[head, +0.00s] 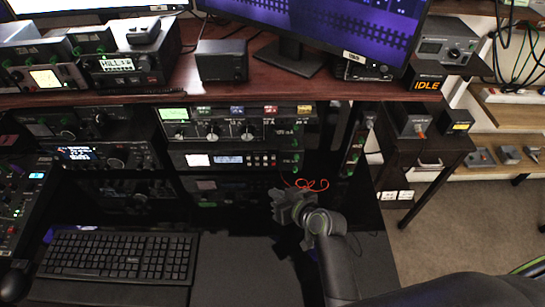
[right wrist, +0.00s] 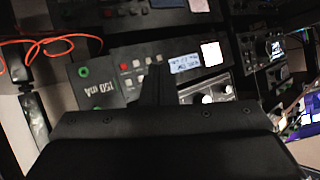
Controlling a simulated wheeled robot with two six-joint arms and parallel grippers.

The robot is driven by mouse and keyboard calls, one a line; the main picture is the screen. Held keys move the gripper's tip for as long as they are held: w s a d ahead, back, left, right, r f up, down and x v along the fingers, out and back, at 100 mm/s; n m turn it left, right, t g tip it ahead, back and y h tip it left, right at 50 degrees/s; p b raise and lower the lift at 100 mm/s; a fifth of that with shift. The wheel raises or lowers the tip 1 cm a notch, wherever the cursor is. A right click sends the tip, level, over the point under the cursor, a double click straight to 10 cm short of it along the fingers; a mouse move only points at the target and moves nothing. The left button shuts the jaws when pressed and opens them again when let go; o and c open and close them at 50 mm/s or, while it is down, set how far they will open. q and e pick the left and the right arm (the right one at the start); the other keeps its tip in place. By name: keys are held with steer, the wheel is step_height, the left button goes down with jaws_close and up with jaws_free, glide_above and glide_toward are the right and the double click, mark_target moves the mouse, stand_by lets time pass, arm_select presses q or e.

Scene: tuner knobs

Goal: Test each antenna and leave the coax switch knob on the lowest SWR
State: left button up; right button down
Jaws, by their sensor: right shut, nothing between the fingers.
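My right gripper (head: 284,206) is in front of the rack, above the desk right of the keyboard. It is shut and empty, apart from any knob. Its dark fingers also show in the right wrist view (right wrist: 153,88), before a rack unit with a blue-white display. A grey box with a meter window and a black knob (head: 447,42) stands at the upper right. A dark box with an orange-tipped knob (head: 413,125) sits on the side table. I cannot tell which is the coax switch. A tuner unit with several knobs (head: 240,122) is in the rack. My left gripper is not in view.
A keyboard (head: 118,256) lies on the lower desk. A red wire (head: 308,184) hangs just behind my right gripper. A wooden shelf (head: 160,90) with radios and monitors overhangs the rack.

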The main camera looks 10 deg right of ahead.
mark_target(273, 158)
steer(key=shift+w+f, duration=0.1)
steer(key=shift+w, duration=0.5)
steer(key=w+b, duration=0.1)
steer(key=w, duration=0.2)
steer(key=w+d+b, duration=0.1)
steer(key=w, duration=0.2)
steer(key=shift+w+d, duration=0.35)
steer(key=shift+w, duration=0.45)
steer(key=shift+w, duration=0.1)
stand_by(1.0)
steer(key=shift+w+d, duration=0.1)
steer(key=shift+w, duration=0.2)
steer(key=shift+w, duration=0.35)
stand_by(0.5)
steer(key=shift+s, duration=0.1)
steer(key=shift+s+p, duration=0.3)
steer(key=shift+s, duration=0.4)
